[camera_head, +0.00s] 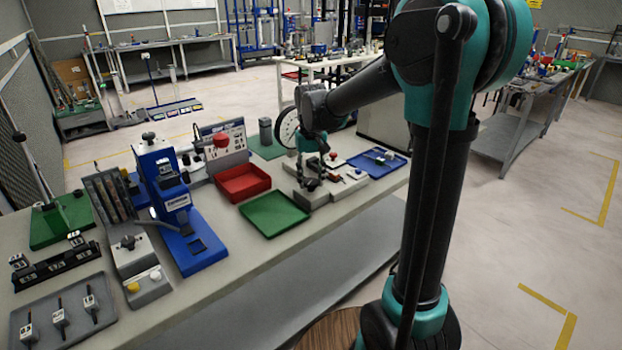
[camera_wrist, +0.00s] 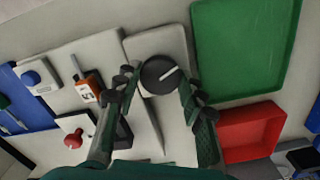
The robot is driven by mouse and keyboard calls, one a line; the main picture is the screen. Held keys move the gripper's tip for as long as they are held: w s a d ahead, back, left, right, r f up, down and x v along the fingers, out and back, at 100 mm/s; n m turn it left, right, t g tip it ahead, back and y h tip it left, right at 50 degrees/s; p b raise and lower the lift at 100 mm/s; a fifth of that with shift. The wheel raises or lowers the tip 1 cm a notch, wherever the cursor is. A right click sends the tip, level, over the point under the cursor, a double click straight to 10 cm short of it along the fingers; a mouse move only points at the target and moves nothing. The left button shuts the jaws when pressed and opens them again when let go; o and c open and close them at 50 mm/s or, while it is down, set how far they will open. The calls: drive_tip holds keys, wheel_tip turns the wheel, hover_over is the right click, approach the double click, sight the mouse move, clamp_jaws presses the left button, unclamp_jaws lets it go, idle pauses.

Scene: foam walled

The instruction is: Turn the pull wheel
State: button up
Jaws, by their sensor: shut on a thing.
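The pull wheel (camera_wrist: 161,75) is a round black knob with a white line across its face, in the wrist view. It sits on a light grey plate (camera_wrist: 172,44). My gripper (camera_wrist: 158,84) has one finger on each side of the knob and is shut on it. The white line runs slantwise, up to the right. In the head view my gripper (camera_head: 311,176) points down over a grey block (camera_head: 318,199) on the bench, and its fingers largely hide the knob there.
A green tray (camera_head: 274,214) and a red bin (camera_head: 241,183) stand left of the block, and a blue tray (camera_head: 377,161) stands right. A red mushroom button (camera_wrist: 74,138) and an orange-handled part (camera_wrist: 89,88) are close to my fingers. A blue press (camera_head: 178,210) stands farther left.

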sight(311, 181)
idle(0.3)
drive_tip(key=o, duration=1.2)
drive_tip(key=shift+c, duration=0.2)
wheel_tip(311, 181, up, 12)
drive_tip(key=s+d+f+t, duration=0.1)
drive_tip(key=s+d+f, duration=0.3)
drive_tip(key=s+f, duration=0.3)
drive_tip(key=s+d+f+m+t, duration=0.1)
drive_tip(key=s+d+f, duration=0.3)
drive_tip(key=s+f, duration=0.2)
drive_tip(key=s+d+f+m+t, duration=0.1)
drive_tip(key=s+d+f, duration=0.4)
drive_tip(key=f, duration=0.5)
drive_tip(key=s+t, duration=0.1)
drive_tip(key=s, duration=0.1)
drive_tip(key=shift+s+f, duration=0.3)
drive_tip(key=shift+f, duration=0.05)
